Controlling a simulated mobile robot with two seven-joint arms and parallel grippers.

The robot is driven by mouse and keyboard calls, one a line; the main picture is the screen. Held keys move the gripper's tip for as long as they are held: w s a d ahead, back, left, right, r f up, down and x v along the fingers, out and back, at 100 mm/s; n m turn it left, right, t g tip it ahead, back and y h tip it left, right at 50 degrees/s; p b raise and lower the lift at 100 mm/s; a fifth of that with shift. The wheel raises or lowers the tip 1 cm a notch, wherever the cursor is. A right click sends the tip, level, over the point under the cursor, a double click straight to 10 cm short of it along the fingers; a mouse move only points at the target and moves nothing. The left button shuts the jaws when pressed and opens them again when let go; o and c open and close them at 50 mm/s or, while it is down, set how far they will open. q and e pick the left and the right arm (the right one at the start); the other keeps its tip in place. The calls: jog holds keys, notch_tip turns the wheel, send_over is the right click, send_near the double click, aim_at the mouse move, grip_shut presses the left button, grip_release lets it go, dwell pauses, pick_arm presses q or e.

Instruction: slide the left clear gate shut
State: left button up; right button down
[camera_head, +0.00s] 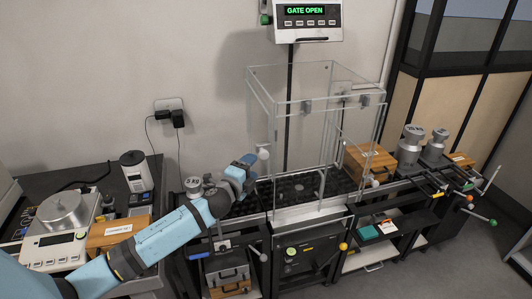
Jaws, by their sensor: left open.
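A clear box (318,99) with thin pale edges stands on the weighing bench at the middle. Its left side has a clear gate panel (262,105), hard to make out against the wall. A pale round knob (263,153) shows near that side's lower part. My left gripper (252,161) is beside the knob, at the box's left side, with its jaws open. I cannot tell whether a finger touches the knob. My blue and black left arm reaches in from the lower left. The display (305,11) above reads "GATE OPEN". My right gripper is not in view.
A scale with a metal pan (65,211) and a wooden box (117,231) stand on the left table. Metal weights (409,146) and a wooden case (367,164) stand right of the clear box. Coloured lever knobs stick out along the bench front. Floor is free at lower right.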

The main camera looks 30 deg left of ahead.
aim_at(262, 156)
pick_arm(q)
jog(key=w, duration=0.3)
jog(key=w+p, duration=0.1)
jog(key=w, duration=0.2)
jog(key=shift+w+a, duration=0.2)
jog(key=shift+w, duration=0.1)
jog(key=shift+w+f, duration=0.1)
jog(key=shift+w, duration=0.7)
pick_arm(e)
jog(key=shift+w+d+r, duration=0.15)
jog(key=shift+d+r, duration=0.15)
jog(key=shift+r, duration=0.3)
pick_arm(q)
jog(key=shift+c, duration=0.4)
